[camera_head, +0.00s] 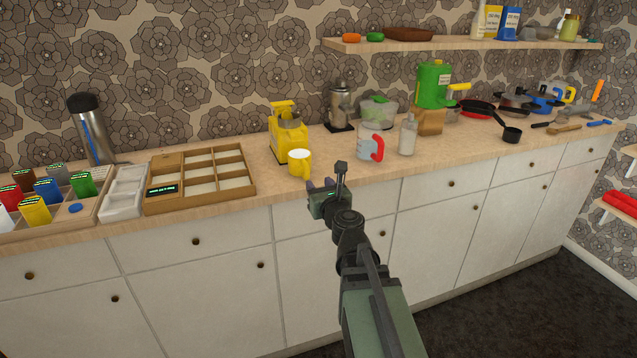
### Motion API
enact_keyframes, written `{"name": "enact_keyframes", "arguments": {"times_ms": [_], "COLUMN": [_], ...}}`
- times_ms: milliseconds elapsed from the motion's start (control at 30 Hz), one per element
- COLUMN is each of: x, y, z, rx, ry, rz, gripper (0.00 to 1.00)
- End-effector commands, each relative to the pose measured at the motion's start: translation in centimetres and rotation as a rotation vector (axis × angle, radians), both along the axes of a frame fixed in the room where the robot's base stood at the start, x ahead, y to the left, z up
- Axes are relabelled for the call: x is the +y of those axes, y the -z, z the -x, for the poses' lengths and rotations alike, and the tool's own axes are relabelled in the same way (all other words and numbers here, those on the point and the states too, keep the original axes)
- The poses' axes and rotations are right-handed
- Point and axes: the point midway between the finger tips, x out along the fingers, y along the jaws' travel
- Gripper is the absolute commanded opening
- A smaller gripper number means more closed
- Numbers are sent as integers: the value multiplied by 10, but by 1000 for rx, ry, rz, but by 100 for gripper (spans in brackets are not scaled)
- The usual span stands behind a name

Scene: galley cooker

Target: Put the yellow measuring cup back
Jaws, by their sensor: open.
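A small yellow cup with a pale inside and a side handle (299,162) stands upright on the counter (235,205), near its front edge and in front of a yellow appliance (289,138). It looks like the measuring cup of the task, but I cannot read any markings. My gripper (321,184) is open and empty. In the picture it is just below and right of the cup, by the counter's front edge, and apart from the cup. Its depth relative to the cup is hard to tell.
A clear jug with a red handle (370,143) and a bottle (408,136) stand to the right. A wooden divided tray (207,204) is left. Farther right are a green canister (433,84), pans and a yellow-handled item (563,92). A shelf (450,45) hangs above.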

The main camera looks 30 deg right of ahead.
Motion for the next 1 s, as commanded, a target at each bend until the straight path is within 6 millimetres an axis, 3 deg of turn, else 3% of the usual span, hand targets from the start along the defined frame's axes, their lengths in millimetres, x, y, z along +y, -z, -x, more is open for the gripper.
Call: {"name": "enact_keyframes", "arguments": {"times_ms": [267, 367, 467, 500, 567, 633, 700, 767, 800, 900, 1000], "x": [4, 43, 125, 158, 191, 203, 197, 189, 184, 179, 178], "y": [1, 9, 45, 69, 108, 145, 164, 171, 172, 172, 172], "z": [1, -2, 9, 24, 56, 98, 134, 155, 164, 172, 172], "rx": [6, 62, 165, 197, 221, 216, 188, 165, -152, -133, -133], "ry": [-15, -160, -530, -733, -1069, -1472, -1835, -2072, 2170, 2152, 2152], "rz": [22, 270, 854, 1140, 1548, 1923, 2150, 2241, -2256, -2149, -2150], "gripper": [42, 42, 42, 42, 42, 42, 42, 42, 42, 42, 42]}}
